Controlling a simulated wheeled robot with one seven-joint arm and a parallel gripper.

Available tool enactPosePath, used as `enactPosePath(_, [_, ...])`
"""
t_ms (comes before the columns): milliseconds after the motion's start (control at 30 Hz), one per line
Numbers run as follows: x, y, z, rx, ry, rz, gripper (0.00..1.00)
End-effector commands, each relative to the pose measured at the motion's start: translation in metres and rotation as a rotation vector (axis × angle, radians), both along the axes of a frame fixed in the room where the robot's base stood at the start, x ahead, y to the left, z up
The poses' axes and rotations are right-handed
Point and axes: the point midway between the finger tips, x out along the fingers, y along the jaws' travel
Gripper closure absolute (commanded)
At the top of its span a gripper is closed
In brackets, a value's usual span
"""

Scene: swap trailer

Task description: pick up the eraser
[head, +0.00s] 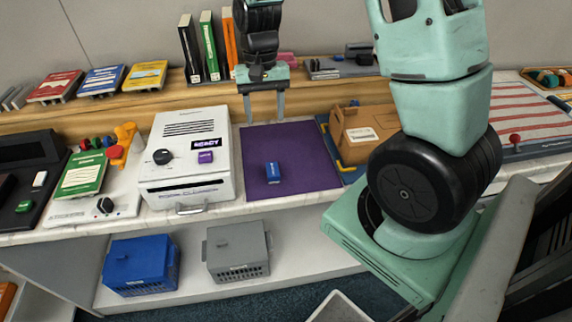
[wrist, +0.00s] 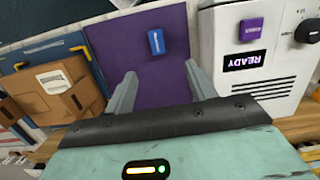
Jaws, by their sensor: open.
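A small blue block with a white label, which looks like the eraser (head: 272,172), lies on the purple mat (head: 310,146). In the wrist view the eraser (wrist: 156,42) shows beyond the fingertips, roughly in line with the gap between them. My gripper (head: 265,118) is open and empty, over the back edge of the mat. It is apart from the eraser, which lies nearer the counter's front. The two fingers also show in the wrist view (wrist: 160,70). Nothing hides the eraser.
A cardboard box (head: 362,131) stands to the right. Books (head: 212,48) stand on the back shelf. The mat around the eraser is clear.

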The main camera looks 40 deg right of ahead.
Motion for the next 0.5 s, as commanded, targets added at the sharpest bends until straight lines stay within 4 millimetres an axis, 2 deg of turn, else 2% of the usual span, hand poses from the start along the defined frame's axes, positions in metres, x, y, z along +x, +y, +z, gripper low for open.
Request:
enactPosePath(67, [0.001, -0.008, -0.006, -0.004, 0.007, -0.027, 0.45])
enactPosePath(167, [-0.001, -0.009, -0.017, -0.005, 0.011, -0.032, 0.45])
enactPosePath(500, [-0.011, -0.002, -0.085, -0.004, 0.013, -0.029, 0.45])
